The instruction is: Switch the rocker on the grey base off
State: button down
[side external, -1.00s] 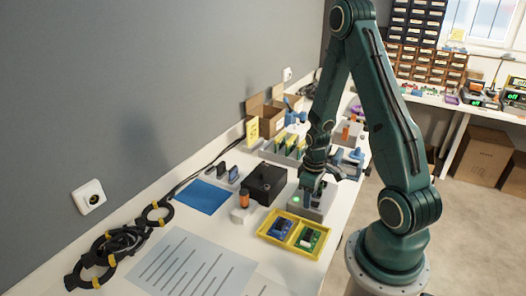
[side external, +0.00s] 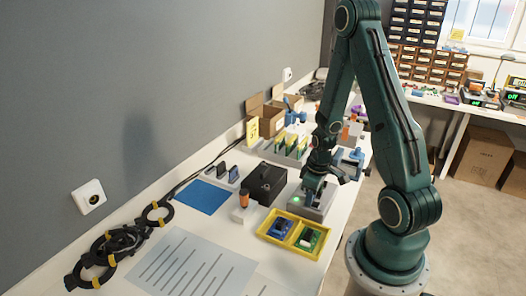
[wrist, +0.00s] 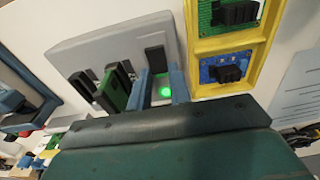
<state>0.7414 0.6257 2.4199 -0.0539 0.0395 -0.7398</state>
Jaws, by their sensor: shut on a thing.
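The grey base (wrist: 105,48) lies under my gripper, and its near part shows in the side view (side external: 308,213). A green part (wrist: 115,90) and a black part (wrist: 82,84) stand to the left of the fingers. In the side view my gripper (side external: 314,194) hides the rocker.
A yellow tray (side external: 262,228) with a blue and a green board stands close beside the base. A black box (side external: 268,180) is on its other side. An orange-topped piece (side external: 244,201) and a blue mat (side external: 202,197) lie further left. Free room around the base is narrow.

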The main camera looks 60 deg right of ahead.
jog(key=shift+s+t, duration=0.3)
jog(key=shift+t, duration=0.8)
jog(key=c, duration=1.3)
grip_release()
jog(key=shift+r, duration=0.25)
jog(key=shift+v, duration=6.75)
